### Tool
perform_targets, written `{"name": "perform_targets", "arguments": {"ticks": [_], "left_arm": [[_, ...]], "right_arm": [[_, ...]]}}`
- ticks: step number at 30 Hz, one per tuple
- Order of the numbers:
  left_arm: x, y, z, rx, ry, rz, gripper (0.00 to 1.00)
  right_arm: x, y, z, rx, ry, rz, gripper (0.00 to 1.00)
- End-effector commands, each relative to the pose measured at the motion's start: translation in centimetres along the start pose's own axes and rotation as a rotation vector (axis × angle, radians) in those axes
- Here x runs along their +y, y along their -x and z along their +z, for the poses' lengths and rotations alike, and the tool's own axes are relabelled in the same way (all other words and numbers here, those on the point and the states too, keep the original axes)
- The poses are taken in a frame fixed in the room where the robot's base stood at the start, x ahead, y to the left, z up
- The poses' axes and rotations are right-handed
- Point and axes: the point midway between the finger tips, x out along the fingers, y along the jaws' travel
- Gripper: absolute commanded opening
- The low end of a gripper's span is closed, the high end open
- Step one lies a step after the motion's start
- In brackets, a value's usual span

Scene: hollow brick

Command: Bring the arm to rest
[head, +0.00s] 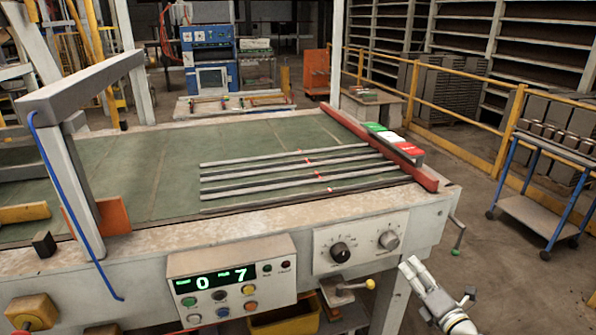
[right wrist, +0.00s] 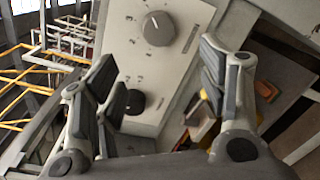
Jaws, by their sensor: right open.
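My right gripper (head: 411,268) is at the lower right of the head view, in front of the machine's right end and below its knob panel. In the right wrist view my right gripper (right wrist: 155,80) has its two fingers spread wide, with nothing between them. The knob panel (right wrist: 150,45) shows beyond the fingers, apart from them. My left gripper is in neither view.
The machine has a green bed (head: 130,175) with several dark bars, a red rail (head: 375,143) and a digital display panel (head: 232,281). A knob panel (head: 360,242) is on its front. A blue cart (head: 545,190) stands right; floor between is free.

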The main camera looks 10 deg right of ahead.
Motion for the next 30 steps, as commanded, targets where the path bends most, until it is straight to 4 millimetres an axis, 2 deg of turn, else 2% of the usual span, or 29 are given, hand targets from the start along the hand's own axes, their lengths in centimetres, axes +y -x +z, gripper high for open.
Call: {"name": "perform_targets", "arguments": {"ticks": [2, 5, 8, 12, 14, 18, 20, 21, 26, 27, 30], "left_arm": [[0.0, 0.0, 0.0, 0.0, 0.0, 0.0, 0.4], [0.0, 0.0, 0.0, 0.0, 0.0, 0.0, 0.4], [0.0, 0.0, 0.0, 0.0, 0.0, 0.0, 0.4], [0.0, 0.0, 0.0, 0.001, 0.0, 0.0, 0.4], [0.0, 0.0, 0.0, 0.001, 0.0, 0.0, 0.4], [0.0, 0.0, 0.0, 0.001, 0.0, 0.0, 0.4], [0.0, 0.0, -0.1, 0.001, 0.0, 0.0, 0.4], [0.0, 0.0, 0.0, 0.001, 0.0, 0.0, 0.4], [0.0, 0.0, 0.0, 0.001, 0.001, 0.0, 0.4], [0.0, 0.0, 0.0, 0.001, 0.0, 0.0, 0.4], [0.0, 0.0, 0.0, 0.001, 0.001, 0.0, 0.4]], "right_arm": [[-1.1, 0.2, -0.7, 0.002, -0.034, -0.021, 0.67], [-4.5, 0.8, -2.6, 0.004, -0.152, -0.088, 0.67], [-9.8, 2.4, -6.2, -0.003, -0.341, -0.203, 0.67], [-17.7, 6.3, -12.6, -0.037, -0.63, -0.4, 0.67], [-20.6, 8.5, -15.4, -0.059, -0.742, -0.486, 0.67], [-26.5, 14.5, -22.2, -0.13, -0.979, -0.693, 0.67], [-28.6, 17.5, -25.2, -0.168, -1.07, -0.783, 0.67], [-29.8, 19.6, -27.1, -0.196, -1.128, -0.844, 0.67], [-33.4, 28.6, -34.6, -0.33, -1.329, -1.089, 0.67], [-33.9, 31.0, -36.4, -0.368, -1.371, -1.148, 0.67], [-34.7, 36.5, -40.2, -0.463, -1.456, -1.283, 0.67]]}}
